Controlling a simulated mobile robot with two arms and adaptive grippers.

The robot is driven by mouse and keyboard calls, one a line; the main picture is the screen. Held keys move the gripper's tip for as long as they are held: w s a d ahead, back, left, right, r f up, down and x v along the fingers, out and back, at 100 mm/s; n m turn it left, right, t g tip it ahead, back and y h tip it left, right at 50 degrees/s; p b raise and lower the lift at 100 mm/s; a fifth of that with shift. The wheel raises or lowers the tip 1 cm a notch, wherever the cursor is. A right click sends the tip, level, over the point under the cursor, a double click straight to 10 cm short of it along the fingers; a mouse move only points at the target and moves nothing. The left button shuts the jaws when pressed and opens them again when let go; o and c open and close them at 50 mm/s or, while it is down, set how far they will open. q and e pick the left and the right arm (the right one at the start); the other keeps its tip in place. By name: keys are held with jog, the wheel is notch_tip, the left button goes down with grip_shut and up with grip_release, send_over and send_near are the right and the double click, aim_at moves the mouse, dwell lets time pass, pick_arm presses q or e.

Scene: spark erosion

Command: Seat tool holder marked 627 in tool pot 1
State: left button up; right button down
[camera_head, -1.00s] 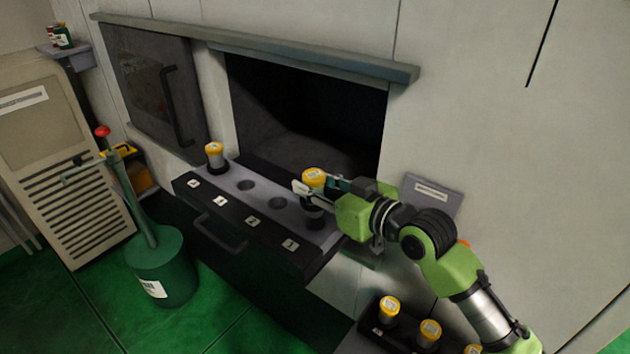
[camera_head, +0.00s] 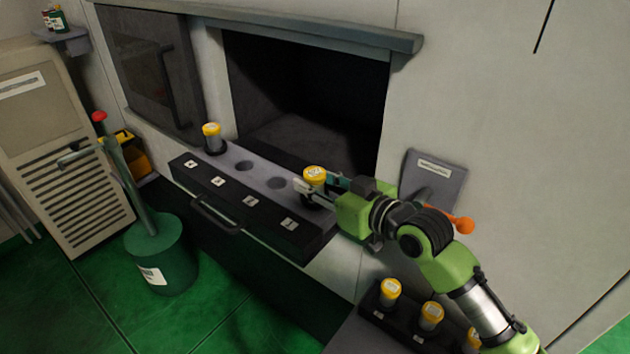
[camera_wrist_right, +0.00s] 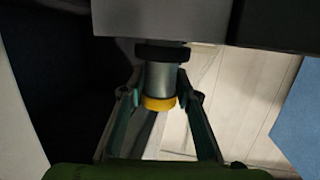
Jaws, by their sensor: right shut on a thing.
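The tool holder (camera_head: 315,174) has a yellow cap with a white label whose number is too small to read surely. It stands upright at tool pot 1, the rightmost place on the dark pot rack (camera_head: 232,212). My right gripper (camera_head: 312,187) is shut on its grey body from the right. In the right wrist view the holder (camera_wrist_right: 160,88) sits between the two fingers, with its dark collar close against the rack's edge. Whether it is fully down is hidden. My left gripper is not in view.
Another yellow-capped holder (camera_head: 212,137) stands in the leftmost pot; the two middle pots are empty. Several holders stand in a dark rack (camera_head: 377,308) at lower right. A dark opening (camera_head: 300,100) lies behind the pots. A green bin (camera_head: 162,260) stands left.

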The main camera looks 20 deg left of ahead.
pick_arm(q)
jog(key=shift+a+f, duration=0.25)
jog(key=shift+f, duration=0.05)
pick_arm(e)
jog(key=shift+f, duration=0.35)
jog(key=c, duration=1.6)
grip_release()
jog(key=shift+o, duration=0.7)
jog(key=shift+f, duration=0.2)
jog(key=v, duration=1.2)
pick_arm(q)
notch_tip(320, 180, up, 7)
jog(key=p, duration=0.6)
pick_arm(e)
notch_tip(320, 180, up, 7)
jog(key=shift+r, duration=0.25)
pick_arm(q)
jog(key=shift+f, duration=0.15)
